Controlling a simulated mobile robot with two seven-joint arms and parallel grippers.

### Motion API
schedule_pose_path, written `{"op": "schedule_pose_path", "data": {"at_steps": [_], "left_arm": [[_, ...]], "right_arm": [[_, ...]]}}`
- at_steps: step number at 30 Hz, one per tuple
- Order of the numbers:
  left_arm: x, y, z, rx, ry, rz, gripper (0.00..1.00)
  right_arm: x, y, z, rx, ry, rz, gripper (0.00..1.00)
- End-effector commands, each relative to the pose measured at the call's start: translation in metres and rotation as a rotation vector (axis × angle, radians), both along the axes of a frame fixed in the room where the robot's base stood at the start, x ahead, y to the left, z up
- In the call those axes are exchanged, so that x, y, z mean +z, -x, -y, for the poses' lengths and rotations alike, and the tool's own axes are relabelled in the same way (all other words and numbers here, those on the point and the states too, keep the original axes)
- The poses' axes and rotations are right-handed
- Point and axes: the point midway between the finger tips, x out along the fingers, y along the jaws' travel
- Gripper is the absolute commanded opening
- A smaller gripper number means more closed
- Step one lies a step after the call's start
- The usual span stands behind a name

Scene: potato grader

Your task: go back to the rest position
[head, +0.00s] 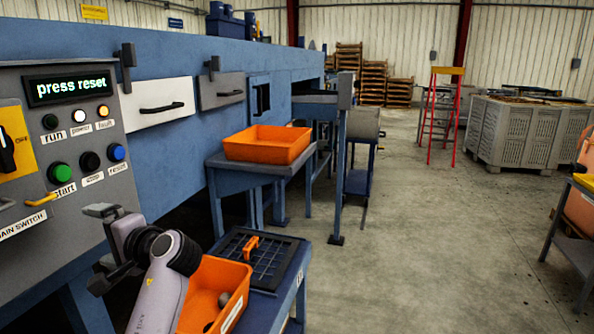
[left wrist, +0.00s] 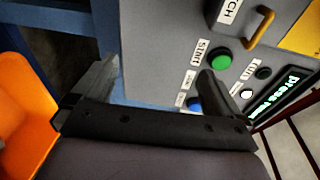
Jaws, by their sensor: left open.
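My left gripper (head: 97,247) is open and empty in front of the lower part of the grey control panel (head: 35,240). In the left wrist view its two fingers (left wrist: 155,85) stand apart. The panel's display (head: 69,87) reads "press reset". The green start button (head: 59,173), a black button (head: 90,161) and the blue reset button (head: 117,152) are above the gripper in the head view. In the left wrist view, the right finger overlaps the panel near the green start button (left wrist: 219,60) and the blue button (left wrist: 194,103). My right gripper is not in view.
An orange bin (head: 228,284) and a dark tray with a grid (head: 262,258) are right beside my left arm on a low blue table. Another orange bin (head: 268,143) stands on a table behind. A yellow handle (head: 41,199) sticks out from the panel.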

Motion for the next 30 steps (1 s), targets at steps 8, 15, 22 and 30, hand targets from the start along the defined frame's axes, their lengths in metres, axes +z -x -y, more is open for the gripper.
{"op": "schedule_pose_path", "data": {"at_steps": [8, 15, 22, 30], "left_arm": [[-0.122, 0.009, 0.019, -0.273, 0.203, 0.002, 1.0], [-0.21, 0.046, 0.049, -0.455, 0.452, 0.036, 1.0], [-0.272, 0.105, 0.085, -0.563, 0.741, 0.091, 1.0], [-0.31, 0.191, 0.128, -0.592, 1.121, 0.192, 1.0]], "right_arm": [[0.01, 0.0, 0.001, 0.0, 0.003, 0.001, 0.0], [0.017, 0.0, 0.002, -0.001, 0.005, 0.0, 0.0], [0.023, 0.0, 0.002, -0.002, 0.006, 0.0, 0.0], [0.032, 0.001, 0.002, -0.001, 0.007, 0.001, 0.0]]}}
